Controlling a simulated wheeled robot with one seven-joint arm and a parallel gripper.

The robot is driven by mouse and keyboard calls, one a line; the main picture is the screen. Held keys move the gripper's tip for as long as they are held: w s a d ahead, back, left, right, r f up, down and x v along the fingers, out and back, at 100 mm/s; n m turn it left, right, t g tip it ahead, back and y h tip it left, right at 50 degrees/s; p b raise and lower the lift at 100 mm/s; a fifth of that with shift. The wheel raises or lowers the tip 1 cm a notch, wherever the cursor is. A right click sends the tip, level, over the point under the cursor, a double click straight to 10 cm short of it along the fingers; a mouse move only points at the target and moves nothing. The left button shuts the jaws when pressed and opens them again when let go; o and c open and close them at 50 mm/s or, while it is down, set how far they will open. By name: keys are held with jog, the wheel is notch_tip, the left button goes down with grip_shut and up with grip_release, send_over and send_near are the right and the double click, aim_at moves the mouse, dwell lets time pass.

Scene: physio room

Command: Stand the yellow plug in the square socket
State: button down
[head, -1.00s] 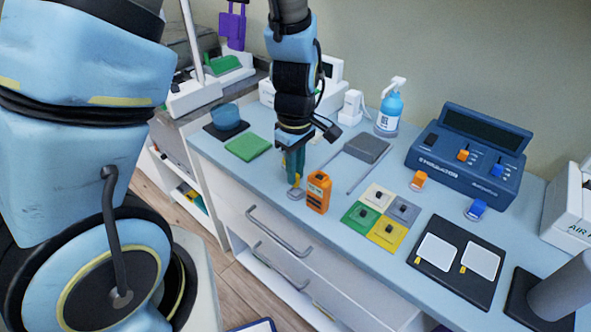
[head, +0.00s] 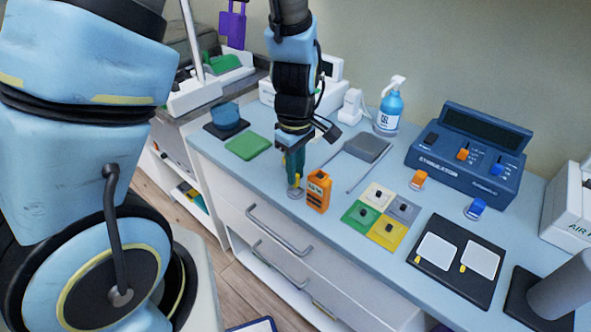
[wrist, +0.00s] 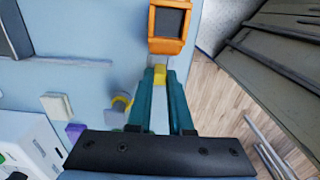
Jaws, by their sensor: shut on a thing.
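The yellow plug (wrist: 159,76) is between the fingertips of my gripper (wrist: 160,85) in the wrist view, and the fingers are shut on it. In the head view, the plug (head: 297,182) shows as a small yellow patch at my gripper (head: 295,172), low over the counter's front edge. A grey disc (head: 295,193) shows just below it; I cannot tell whether it touches the counter. Four coloured squares, white, grey, green and yellow (head: 387,232), lie together to the right, each with a small dark part. I cannot make out which holds the square socket.
An orange device (head: 319,190) stands close to the right of my gripper. The blue stimulator (head: 466,163) stands at the back right, with an orange plug (head: 418,180) and a blue plug (head: 475,208) before it. A green pad (head: 248,147) lies left.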

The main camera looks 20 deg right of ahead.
jog(key=shift+f+b, duration=0.7)
jog(key=shift+f, duration=0.3)
dwell(0.3)
dwell(0.4)
jog(key=shift+c, duration=1.3)
grip_release()
jog(key=shift+r, duration=0.1)
jog(key=shift+r+p, duration=3.5)
